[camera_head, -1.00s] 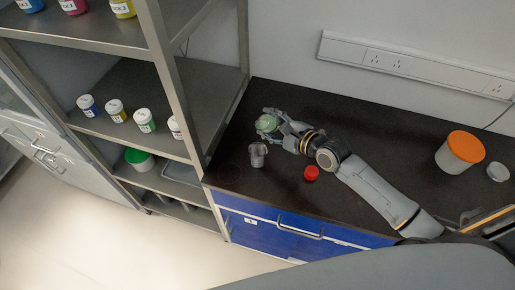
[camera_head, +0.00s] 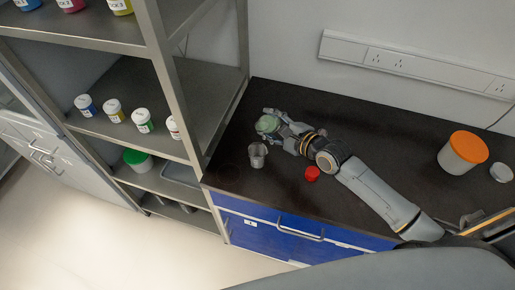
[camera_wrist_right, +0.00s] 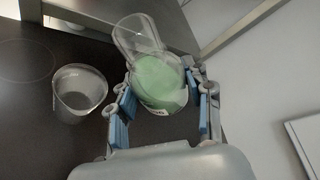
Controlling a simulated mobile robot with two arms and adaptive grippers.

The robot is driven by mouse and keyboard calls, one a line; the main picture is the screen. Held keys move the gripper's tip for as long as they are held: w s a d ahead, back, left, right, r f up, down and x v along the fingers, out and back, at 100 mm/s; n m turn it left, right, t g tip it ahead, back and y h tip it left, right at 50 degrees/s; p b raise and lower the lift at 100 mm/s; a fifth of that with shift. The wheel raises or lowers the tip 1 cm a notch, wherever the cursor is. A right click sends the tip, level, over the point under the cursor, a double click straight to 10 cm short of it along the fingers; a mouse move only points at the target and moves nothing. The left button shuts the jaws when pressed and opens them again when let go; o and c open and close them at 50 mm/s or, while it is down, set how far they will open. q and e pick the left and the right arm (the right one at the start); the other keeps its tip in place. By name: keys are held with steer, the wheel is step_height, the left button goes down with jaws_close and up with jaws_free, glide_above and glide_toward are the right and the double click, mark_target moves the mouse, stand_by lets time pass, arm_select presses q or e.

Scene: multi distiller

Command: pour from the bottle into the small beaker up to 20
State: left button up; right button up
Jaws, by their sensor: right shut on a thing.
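The bottle (camera_head: 267,125) is clear with green contents. My right gripper (camera_wrist_right: 162,104) is shut around it, with blue-padded fingers on both sides, above the dark bench. In the right wrist view the bottle (camera_wrist_right: 158,80) is tilted, its clear neck toward the top left and the green gathered in its wide body. The small beaker (camera_head: 258,154) is clear and stands upright on the bench near the front left corner, beside the bottle and apart from it. In the right wrist view the beaker (camera_wrist_right: 80,92) looks empty; its markings cannot be read. My left gripper is out of view.
A red cap (camera_head: 312,173) lies on the bench in front of my right arm. A large tub with an orange lid (camera_head: 468,147) and a small whitish container (camera_head: 501,173) stand at the right. A metal shelf (camera_head: 205,75) with several labelled jars borders the bench at the left.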

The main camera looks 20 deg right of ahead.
steer(key=shift+s+a+r, duration=0.1)
steer(key=shift+s, duration=0.1)
steer(key=shift+b, duration=0.3)
steer(key=shift+w+f, duration=0.2)
steer(key=shift+s+n+b, duration=0.2)
steer(key=shift+n+b, duration=0.1)
steer(key=shift+b, duration=0.05)
steer(key=shift+w+f, duration=0.1)
steer(key=shift+w+f, duration=0.15)
steer(key=shift+s+b, duration=0.2)
steer(key=shift+b, duration=0.2)
